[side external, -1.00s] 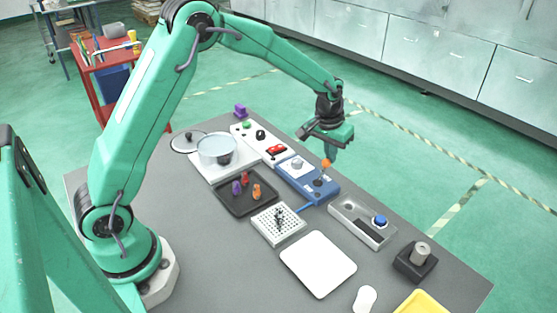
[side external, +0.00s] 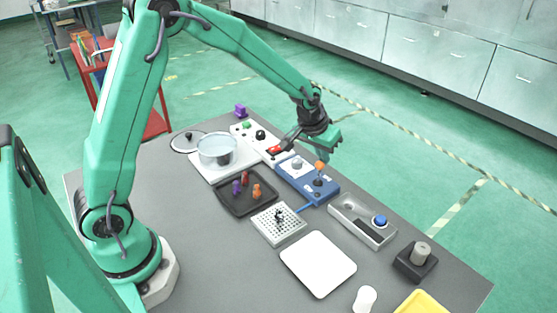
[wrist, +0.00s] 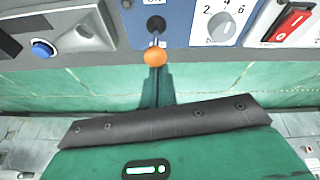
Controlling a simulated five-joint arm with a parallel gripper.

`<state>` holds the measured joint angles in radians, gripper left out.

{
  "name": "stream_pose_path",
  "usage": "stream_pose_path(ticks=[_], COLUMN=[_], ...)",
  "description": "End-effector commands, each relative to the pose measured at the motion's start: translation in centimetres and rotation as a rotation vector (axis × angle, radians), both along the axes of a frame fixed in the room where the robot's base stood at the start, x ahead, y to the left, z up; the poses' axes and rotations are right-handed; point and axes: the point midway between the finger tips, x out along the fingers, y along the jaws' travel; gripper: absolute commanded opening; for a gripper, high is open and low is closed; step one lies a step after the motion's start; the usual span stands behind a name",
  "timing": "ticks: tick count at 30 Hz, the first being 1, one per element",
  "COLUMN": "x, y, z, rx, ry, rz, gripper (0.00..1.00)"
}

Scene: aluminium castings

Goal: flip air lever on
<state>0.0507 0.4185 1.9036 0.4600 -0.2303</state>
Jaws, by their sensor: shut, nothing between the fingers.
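The air lever (side external: 319,167) is a short stalk with an orange ball on the blue panel (side external: 296,180). In the wrist view the lever's orange ball (wrist: 155,57) leans from its dark socket toward my gripper. A partly cut-off white label, seemingly "ON", is at the top edge, on the socket's far side from the ball. My gripper (side external: 328,158) is at the panel's far edge, right beside the ball. In the wrist view my gripper (wrist: 157,72) is shut and empty, its tips just below the ball. I cannot tell whether they touch it.
The blue panel also carries a numbered grey dial (wrist: 222,27). A red rocker switch (wrist: 292,21) is on the white panel beside it. A grey box with a blue button (side external: 379,221) stands to the right. A perforated block (side external: 278,224) sits in front.

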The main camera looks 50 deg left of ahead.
Motion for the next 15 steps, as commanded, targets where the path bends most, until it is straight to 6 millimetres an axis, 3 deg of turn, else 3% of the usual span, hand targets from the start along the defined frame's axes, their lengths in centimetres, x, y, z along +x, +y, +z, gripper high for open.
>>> stream_pose_path(ticks=[7, 15], x=[-1.5, -1.2], y=[0.0, 0.0], z=[0.1, 0.1], rx=[-0.003, -0.003], ry=[-0.054, -0.054], rz=[-0.001, -0.001], gripper=[0.0, 0.0])
